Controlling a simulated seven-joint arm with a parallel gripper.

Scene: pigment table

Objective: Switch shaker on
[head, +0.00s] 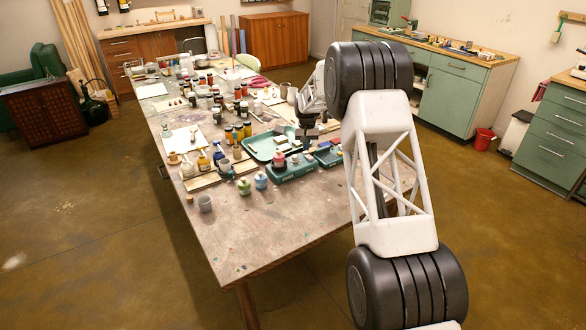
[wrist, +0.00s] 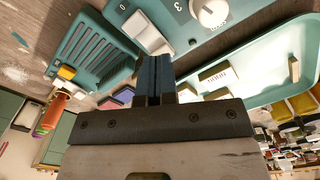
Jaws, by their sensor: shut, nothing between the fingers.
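The shaker (head: 290,172) is a teal device on the front part of the table, with a pink-red jar (head: 280,158) standing on it. In the wrist view its teal casing (wrist: 188,32) lies at the top. It bears a white knob (wrist: 208,11), the marks 0 and 3, and a pale raised piece (wrist: 148,28) that looks like a rocker switch. My gripper (wrist: 155,62) is shut and empty, with its dark fingertips just by this pale piece. I cannot tell whether they touch it. In the head view my gripper (head: 306,138) is small and partly hidden by my arm.
A green tray (head: 258,155) with pale blocks lies beside the shaker; it also shows in the wrist view (wrist: 305,35). A slotted teal rack (wrist: 75,75) sits close on the left there. Many jars (head: 238,112) crowd the table behind. The table's near end is clear.

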